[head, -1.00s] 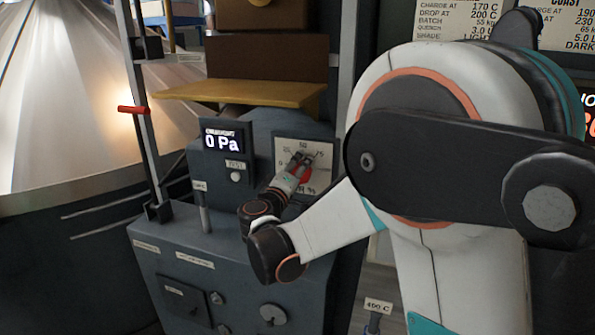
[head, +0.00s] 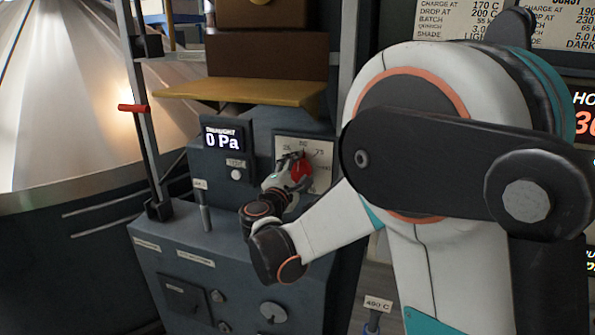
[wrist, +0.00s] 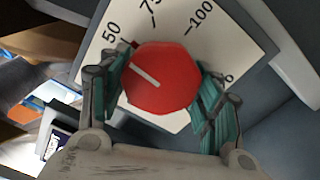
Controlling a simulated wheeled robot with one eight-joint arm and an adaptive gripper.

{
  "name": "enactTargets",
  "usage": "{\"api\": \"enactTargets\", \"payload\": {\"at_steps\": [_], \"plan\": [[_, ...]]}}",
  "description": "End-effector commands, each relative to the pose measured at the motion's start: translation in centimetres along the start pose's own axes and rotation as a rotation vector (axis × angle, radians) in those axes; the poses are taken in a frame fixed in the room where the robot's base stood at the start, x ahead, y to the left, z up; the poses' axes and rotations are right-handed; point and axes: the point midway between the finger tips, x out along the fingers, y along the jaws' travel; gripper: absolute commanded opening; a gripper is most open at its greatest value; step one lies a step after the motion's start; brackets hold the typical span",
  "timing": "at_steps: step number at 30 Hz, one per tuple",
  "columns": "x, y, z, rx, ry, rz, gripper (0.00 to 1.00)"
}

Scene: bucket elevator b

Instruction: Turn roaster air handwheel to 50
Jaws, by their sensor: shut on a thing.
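The red roaster air handwheel (wrist: 165,88) sits on a pale scale plate (wrist: 228,40) in the wrist view. A white line on its face points to the upper left, toward the side of the printed 50. The left finger hides part of the scale there. 75 and 100 show further right, and a 0 lies at the right. My gripper (wrist: 162,76) is shut on the handwheel, one finger on each side. In the head view the red handwheel (head: 302,169) shows partly behind my gripper (head: 292,163), in front of the scale plate (head: 322,150).
A display (head: 223,138) reading 0 Pa stands left of the plate. A lever (head: 203,212) and a knob (head: 272,312) are on the grey console (head: 235,275). A yellow shelf (head: 240,95) overhangs above. A red-handled upright post (head: 140,108) stands at the left.

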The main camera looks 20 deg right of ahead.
Motion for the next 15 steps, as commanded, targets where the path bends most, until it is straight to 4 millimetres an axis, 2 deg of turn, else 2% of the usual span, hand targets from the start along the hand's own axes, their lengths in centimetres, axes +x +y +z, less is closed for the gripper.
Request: {"api": "enactTargets", "payload": {"at_steps": [15], "plan": [[0.02,-0.01,-0.05,-0.085,0.002,0.001,0.34]]}}
